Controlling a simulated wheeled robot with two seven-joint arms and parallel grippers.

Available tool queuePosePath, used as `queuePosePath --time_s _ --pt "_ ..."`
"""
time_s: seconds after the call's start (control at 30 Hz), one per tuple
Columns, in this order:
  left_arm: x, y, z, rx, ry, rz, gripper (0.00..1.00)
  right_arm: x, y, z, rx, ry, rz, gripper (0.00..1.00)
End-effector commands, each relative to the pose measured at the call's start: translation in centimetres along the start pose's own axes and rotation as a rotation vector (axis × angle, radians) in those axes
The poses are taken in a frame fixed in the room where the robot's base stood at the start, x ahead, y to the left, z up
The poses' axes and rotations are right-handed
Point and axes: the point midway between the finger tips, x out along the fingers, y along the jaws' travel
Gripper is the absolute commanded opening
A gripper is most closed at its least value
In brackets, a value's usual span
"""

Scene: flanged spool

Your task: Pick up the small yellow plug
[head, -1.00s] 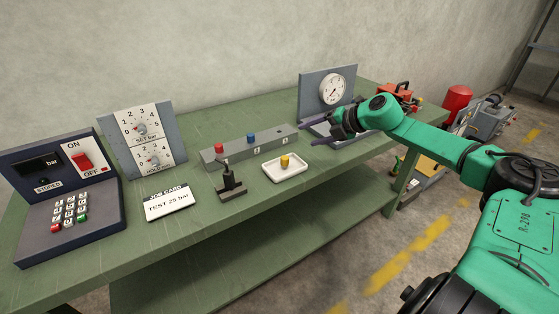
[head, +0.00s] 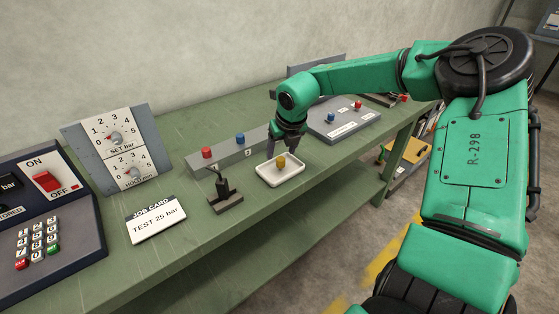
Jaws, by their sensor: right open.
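The small yellow plug (head: 281,162) stands in a white tray (head: 267,181) near the front edge of the green bench. My right gripper (head: 287,152) points down just above and behind the plug, its fingers apart and dark. It appears empty. From this angle I cannot tell whether a finger touches the plug. My left gripper is out of view.
Behind the tray is a grey block (head: 226,158) with red and blue plugs. A black clamp-like stand (head: 225,193) is left of the tray, with a job card (head: 155,218) further left. A grey panel (head: 340,119) with buttons lies to the right.

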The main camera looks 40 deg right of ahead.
Motion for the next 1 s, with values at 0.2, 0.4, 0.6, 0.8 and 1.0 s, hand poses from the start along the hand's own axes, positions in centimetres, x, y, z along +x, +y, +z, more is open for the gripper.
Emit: queuePosePath --time_s 0.2,0.4,0.6,0.8,1.0 --pt "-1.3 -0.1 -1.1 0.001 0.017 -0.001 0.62 3.5 -0.4 0.1 0.0 0.005 -0.002 0.68" --pt "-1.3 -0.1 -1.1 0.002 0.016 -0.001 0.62 4.2 -0.3 0.1 0.0 -0.001 0.0 0.68" --pt "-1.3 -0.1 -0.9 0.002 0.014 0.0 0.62 4.2 -0.3 0.1 0.0 0.0 0.0 0.22" --pt "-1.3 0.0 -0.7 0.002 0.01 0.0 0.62 4.2 -0.3 0.1 0.0 0.0 0.0 0.0" --pt "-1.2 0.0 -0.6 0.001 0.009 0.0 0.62 4.0 -0.3 0.2 0.0 -0.001 0.0 0.0"
